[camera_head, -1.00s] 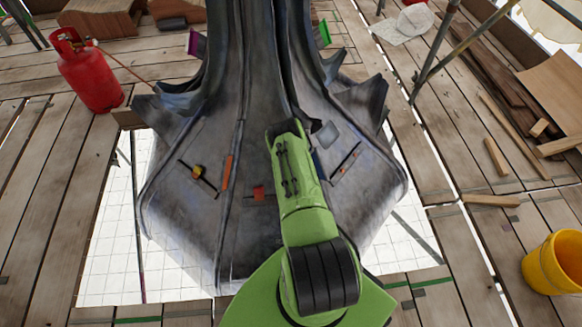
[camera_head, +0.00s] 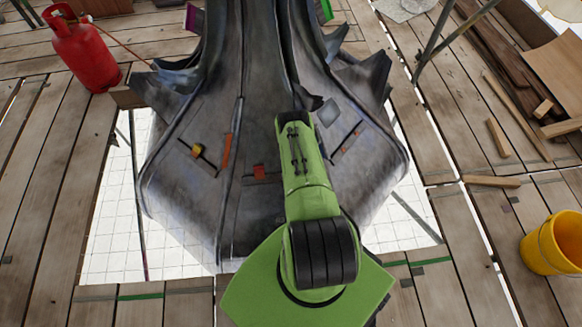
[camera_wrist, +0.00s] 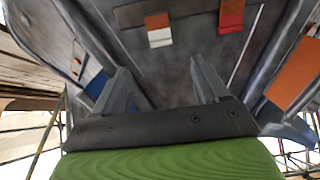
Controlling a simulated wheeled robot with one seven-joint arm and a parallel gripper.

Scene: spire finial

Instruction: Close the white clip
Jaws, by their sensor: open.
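The grey metal spire base (camera_head: 180,190) carries several small coloured fittings. In the wrist view, a tab with an orange upper part and a white lower part (camera_wrist: 160,38) lies on the metal ahead of my fingers. In the head view my green arm hides the fingers.
The head view shows a yellow fitting (camera_head: 197,150), an orange strip (camera_head: 227,150) and a red-orange tab (camera_head: 260,171) on the metal. Pointed fins (camera_head: 362,80) stick out above. A red gas cylinder (camera_head: 82,48) and a yellow bucket (camera_head: 553,243) stand on the planks.

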